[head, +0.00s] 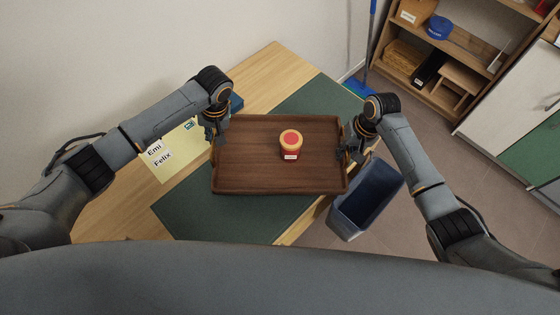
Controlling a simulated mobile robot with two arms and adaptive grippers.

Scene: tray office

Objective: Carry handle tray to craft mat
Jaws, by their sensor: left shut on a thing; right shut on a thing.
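The brown wooden handle tray (250,172) is in the middle of the head view, above or on the dark green craft mat (225,218). I cannot tell whether it touches the mat. A red and yellow jar (290,144) with a pale label stands upright on the tray, right of its middle. My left gripper (214,136) is shut on the tray's left end. My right gripper (350,146) is shut on the tray's right end. The fingers partly hide both ends. The mat shows beyond the tray's back and front edges.
The mat lies across a light wooden table (265,72). A yellow sheet reading "Emi Felix" (168,158) and a dark blue item (236,103) lie left of the tray. A dark blue bin (368,200) stands at the table's right edge. A shelf (455,60) is at the back right.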

